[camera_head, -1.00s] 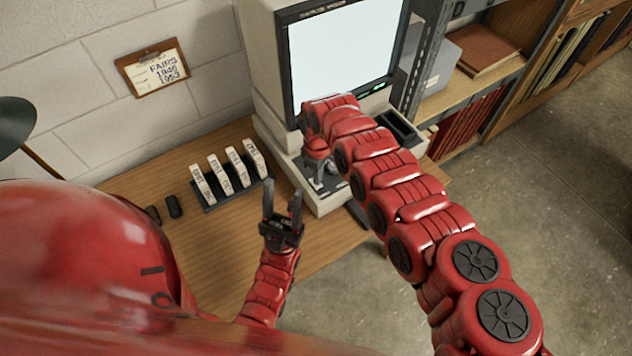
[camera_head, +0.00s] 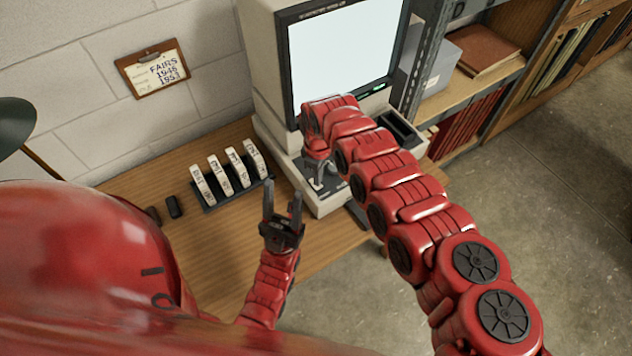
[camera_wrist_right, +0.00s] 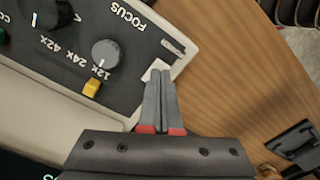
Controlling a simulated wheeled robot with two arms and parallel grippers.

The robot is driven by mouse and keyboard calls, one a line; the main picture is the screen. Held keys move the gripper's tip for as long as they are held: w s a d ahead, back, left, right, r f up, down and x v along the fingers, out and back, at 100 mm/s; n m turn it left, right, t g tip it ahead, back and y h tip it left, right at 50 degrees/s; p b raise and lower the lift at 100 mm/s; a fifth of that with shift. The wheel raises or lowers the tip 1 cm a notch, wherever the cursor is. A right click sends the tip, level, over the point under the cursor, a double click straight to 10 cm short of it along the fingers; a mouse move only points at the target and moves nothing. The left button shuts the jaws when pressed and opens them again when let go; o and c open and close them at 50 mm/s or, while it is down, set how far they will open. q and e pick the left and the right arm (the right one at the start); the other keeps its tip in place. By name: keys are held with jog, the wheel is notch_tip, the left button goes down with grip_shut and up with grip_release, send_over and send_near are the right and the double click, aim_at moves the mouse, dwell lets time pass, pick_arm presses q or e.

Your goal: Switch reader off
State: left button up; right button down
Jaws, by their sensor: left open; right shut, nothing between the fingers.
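The reader (camera_head: 262,75) is a cream machine on the wooden desk. Its screen (camera_head: 345,50) glows pale, and a small green light (camera_head: 373,88) shows below it. In the right wrist view, its dark control panel (camera_wrist_right: 125,30) carries a FOCUS label, a grey magnification knob (camera_wrist_right: 105,53), a yellow button (camera_wrist_right: 91,87) and a pale lever-like piece (camera_wrist_right: 157,66) near the edge. My right gripper (camera_wrist_right: 159,75) is shut and empty, its tips at that pale piece; contact is unclear. My left gripper (camera_head: 283,190) is open and empty above the desk, left of the reader.
Several labelled white boxes (camera_head: 228,172) stand in a dark rack left of the reader. A small dark object (camera_head: 173,206) lies beside them. A clipboard (camera_head: 152,70) hangs on the wall. Shelves (camera_head: 475,88) stand close at the right. The desk's front is clear.

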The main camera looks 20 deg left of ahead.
jog(key=shift+f+b, duration=1)
jog(key=shift+f, duration=0.05)
dwell(0.9)
jog(key=shift+s+r, duration=0.1)
jog(key=shift+r, duration=0.1)
jog(key=shift+r+p, duration=0.65)
jog(key=shift+p, duration=0.05)
notch_tip(320, 180, up, 2)
jog(key=shift+r+p, duration=0.15)
jog(key=shift+p, duration=0.65)
jog(key=shift+r+p, duration=1)
jog(key=shift+r, duration=0.6)
jog(key=shift+f, duration=0.1)
